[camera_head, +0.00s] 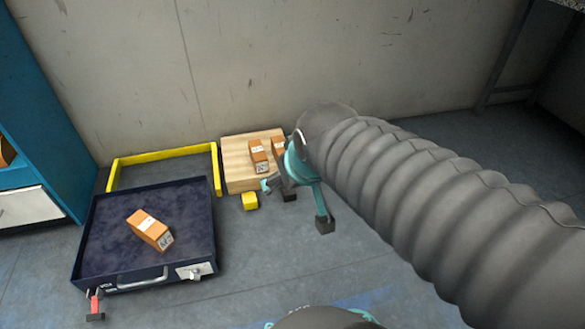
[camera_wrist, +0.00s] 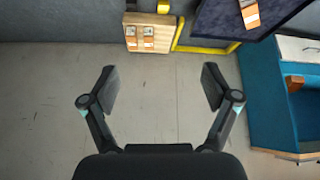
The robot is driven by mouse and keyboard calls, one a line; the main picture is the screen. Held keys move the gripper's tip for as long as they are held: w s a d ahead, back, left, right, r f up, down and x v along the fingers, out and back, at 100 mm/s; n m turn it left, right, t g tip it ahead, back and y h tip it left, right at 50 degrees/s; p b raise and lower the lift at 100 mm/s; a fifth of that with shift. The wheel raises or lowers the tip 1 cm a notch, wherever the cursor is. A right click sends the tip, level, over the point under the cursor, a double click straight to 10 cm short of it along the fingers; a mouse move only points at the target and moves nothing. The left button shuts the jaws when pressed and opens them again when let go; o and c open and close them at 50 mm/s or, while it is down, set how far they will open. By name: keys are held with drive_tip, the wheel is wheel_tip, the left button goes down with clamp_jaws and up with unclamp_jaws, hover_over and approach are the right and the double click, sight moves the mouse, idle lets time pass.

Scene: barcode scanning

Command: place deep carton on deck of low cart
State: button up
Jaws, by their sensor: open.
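An orange carton (camera_head: 150,230) with a white label lies at a slant in a dark blue shallow tray (camera_head: 100,222), which has a handle and latch in front. Two more orange cartons, one on the left (camera_head: 258,156) and one partly behind my gripper (camera_head: 278,148), rest on a low wooden deck (camera_head: 238,175). I cannot tell which carton is the deep one. The wooden deck appears to be the low cart. My gripper (camera_head: 306,210) is open and empty, in front of the deck in the head view. The wrist view shows its spread fingers (camera_wrist: 160,92) with nothing between them.
A yellow rail (camera_head: 160,155) runs behind the tray and between it and the wooden deck. A yellow block (camera_head: 250,201) sits at the deck's front. A blue cabinet (camera_head: 45,120) stands left; a bare wall is behind. Floor (camera_head: 260,265) is clear in front.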

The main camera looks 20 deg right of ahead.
drive_tip(key=s+d, duration=0.1)
drive_tip(key=s, duration=0.5)
drive_tip(key=shift+s+r+m+g, duration=0.2)
drive_tip(key=shift+s+m+g, duration=0.1)
drive_tip(key=shift+s+g, duration=0.1)
wheel_tip(320, 180, up, 2)
drive_tip(key=shift+r+p, duration=0.25)
drive_tip(key=shift+p, duration=1)
